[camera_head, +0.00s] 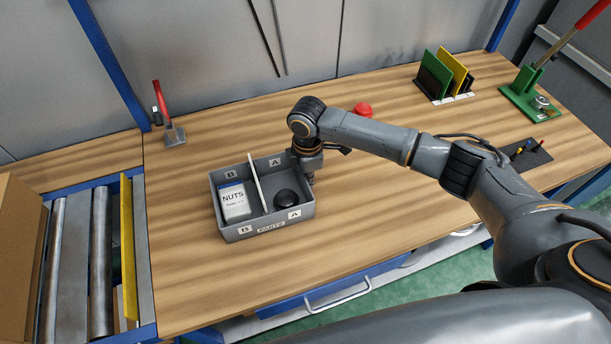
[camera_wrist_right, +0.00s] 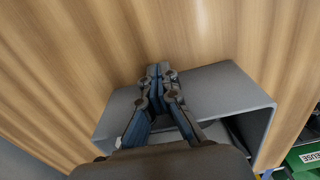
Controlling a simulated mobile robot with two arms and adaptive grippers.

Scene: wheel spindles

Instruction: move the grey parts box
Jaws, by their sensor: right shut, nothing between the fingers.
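The grey parts box (camera_head: 232,236) stands on the wooden bench, left of the bench's middle. A white divider (camera_head: 257,182) splits it into compartments marked B and A. My right gripper (camera_head: 310,181) points down at the box's right wall. In the right wrist view the fingertips (camera_wrist_right: 159,70) are together with nothing between them, over or beside the grey box (camera_wrist_right: 225,88). I cannot tell whether they touch it. My left gripper is out of view.
A roller conveyor (camera_head: 100,260) with a yellow guide (camera_head: 129,245) and a cardboard carton (camera_head: 18,250) lies left. A red-handled clamp (camera_head: 168,115), red button (camera_head: 363,109), upright plates rack (camera_head: 445,78) and green lever press (camera_head: 530,95) stand farther back. The bench in front of the box is clear.

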